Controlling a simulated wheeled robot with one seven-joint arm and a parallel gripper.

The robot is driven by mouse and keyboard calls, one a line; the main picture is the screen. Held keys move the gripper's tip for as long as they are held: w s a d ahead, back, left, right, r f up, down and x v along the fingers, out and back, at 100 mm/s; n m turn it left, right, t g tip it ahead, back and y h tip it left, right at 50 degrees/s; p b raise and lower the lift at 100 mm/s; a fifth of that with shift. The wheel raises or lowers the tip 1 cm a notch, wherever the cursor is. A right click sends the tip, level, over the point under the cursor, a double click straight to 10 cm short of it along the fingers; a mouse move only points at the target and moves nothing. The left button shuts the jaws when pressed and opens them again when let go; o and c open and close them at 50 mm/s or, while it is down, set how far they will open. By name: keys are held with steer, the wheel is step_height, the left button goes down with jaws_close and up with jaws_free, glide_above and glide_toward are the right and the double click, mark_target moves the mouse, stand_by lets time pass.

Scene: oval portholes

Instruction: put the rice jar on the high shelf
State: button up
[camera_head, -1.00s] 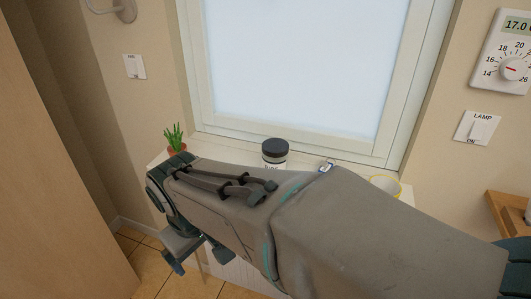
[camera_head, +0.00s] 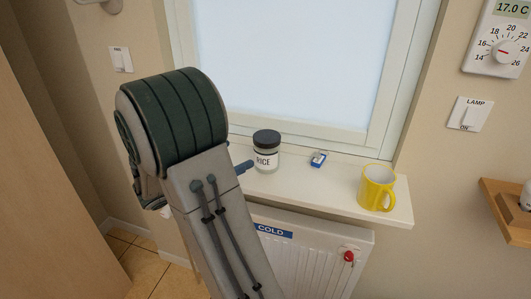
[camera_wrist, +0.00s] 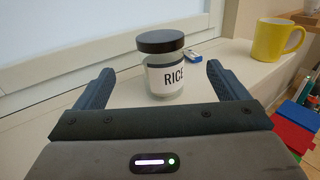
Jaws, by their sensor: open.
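The rice jar (camera_head: 266,152) is clear with a dark lid and a white RICE label, and stands upright on the white window sill. In the wrist view the jar (camera_wrist: 163,70) is straight ahead, a little beyond the fingertips. My gripper (camera_wrist: 159,82) is open and empty, its two dark fingers apart on either side of the view of the jar. In the head view my arm hides most of the gripper; one finger shows just left of the jar. A small wooden shelf (camera_head: 508,212) is at the right edge; I cannot tell whether it is the high shelf.
On the sill (camera_head: 330,185), a small blue-and-white item (camera_head: 318,159) lies right of the jar, and a yellow mug (camera_head: 377,188) stands farther right. A radiator (camera_head: 320,262) with a COLD label is below. The window is behind. Red, blue and green things (camera_wrist: 293,125) show low right in the wrist view.

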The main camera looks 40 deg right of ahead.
mark_target(271, 134)
steer(key=d+p, duration=0.1)
steer(key=d, duration=0.3)
steer(key=s+d+p, duration=0.1)
steer(key=d, duration=0.4)
steer(key=d+p, duration=0.1)
steer(key=d, duration=0.3)
steer(key=shift+s+d, duration=0.15)
steer(key=shift+s, duration=0.1)
steer(key=shift+c, duration=0.3)
steer(key=c, duration=1.5)
steer(key=shift+r, duration=0.15)
